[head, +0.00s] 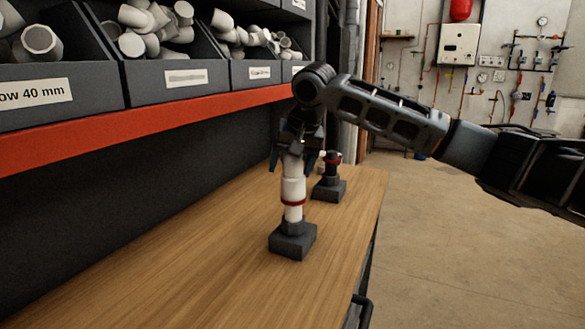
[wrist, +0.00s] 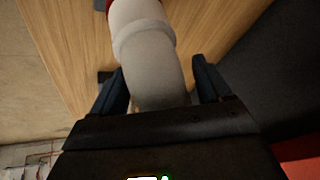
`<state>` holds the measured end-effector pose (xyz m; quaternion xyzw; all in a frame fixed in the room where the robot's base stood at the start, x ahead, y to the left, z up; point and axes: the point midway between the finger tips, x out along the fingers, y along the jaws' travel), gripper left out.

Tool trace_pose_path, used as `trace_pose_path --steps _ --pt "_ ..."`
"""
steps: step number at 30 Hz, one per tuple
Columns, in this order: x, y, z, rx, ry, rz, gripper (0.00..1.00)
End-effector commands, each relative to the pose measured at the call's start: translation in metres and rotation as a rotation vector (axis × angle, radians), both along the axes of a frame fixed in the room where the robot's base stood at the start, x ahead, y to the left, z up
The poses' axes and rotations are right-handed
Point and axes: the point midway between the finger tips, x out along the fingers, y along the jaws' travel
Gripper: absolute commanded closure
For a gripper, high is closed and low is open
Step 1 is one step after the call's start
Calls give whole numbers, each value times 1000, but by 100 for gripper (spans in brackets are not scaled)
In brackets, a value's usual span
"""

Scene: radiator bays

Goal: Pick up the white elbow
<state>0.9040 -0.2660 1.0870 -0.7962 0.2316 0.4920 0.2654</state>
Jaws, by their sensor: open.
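A white elbow (head: 292,165) sits on top of a white upright fitting with a dark red ring, held in a dark block stand (head: 292,240) on the wooden bench. In the wrist view the elbow (wrist: 153,72) fills the gap between the fingers, with a collar and a red edge farther up. My gripper (head: 293,160) points down over it from above. It is open, one finger on each side of the elbow; I cannot tell whether either touches it. The elbow's upper end is hidden by my gripper.
A second dark stand (head: 329,188) with a red ring stands just behind, close to my gripper. Grey bins (head: 175,78) of white fittings sit on a shelf with a red front edge (head: 130,125) at the left. The bench's near part (head: 200,270) is clear.

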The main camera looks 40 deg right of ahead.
Motion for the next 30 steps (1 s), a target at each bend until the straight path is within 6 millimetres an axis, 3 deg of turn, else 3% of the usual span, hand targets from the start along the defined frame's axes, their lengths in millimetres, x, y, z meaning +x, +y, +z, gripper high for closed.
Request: trace_pose_path --steps 5,24,30 --pt "0 0 0 0 0 1 23" --pt "0 0 0 0 -1 1 85" --pt "0 0 1 0 -1 1 86"
